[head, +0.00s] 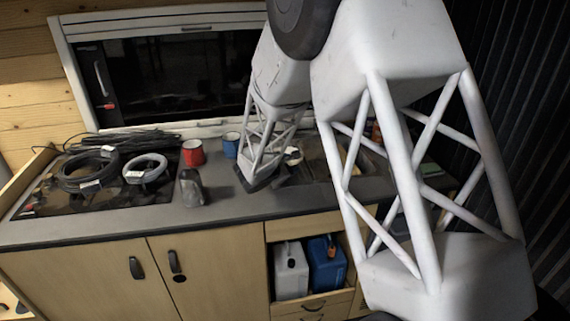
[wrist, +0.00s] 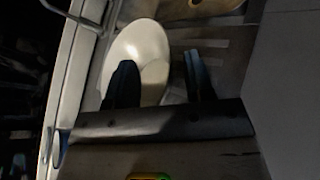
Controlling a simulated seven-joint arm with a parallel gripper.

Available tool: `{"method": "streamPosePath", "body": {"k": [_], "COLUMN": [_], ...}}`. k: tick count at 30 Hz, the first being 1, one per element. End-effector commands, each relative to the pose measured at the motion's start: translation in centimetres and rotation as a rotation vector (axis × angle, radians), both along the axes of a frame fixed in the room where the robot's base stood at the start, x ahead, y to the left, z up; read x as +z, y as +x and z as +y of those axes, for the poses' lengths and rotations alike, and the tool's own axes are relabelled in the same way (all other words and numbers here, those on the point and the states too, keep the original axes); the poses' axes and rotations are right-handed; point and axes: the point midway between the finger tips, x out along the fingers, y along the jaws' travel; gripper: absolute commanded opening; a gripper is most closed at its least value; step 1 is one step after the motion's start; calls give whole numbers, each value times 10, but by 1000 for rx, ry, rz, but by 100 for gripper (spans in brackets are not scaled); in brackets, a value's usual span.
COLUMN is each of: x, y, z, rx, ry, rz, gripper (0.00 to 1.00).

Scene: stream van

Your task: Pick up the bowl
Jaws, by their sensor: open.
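The white bowl (wrist: 140,42) shows in the wrist view at upper left of centre, partly covered by my left finger. My gripper (wrist: 158,62) is open, with its two dark fingers apart and nothing visibly held. The left finger overlaps the bowl's lower part in the picture; whether it touches the bowl, or sits inside or over it, I cannot tell. The right finger stands to the right of the bowl. In the head view my arm hides much of the sink area. A small pale shape (head: 293,156) beside it may be the bowl.
A red mug (head: 193,152) and a blue mug (head: 231,145) stand left of my arm on the counter (head: 235,203). A dark container (head: 193,188) stands in front. Coiled cables (head: 88,171) lie on the hob. A window is behind. Canisters (head: 291,271) sit in the open compartment below.

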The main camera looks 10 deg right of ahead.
Motion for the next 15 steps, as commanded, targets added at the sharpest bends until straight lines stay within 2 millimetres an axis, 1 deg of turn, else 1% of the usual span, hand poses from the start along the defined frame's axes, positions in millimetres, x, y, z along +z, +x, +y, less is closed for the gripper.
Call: {"method": "streamPosePath", "body": {"k": [13,14,15], "x": [0,0,0], "y": [0,0,0], "z": [0,0,0], "rx": [0,0,0], "ry": [0,0,0], "rz": [0,0,0], "gripper": [48,47,41]}}
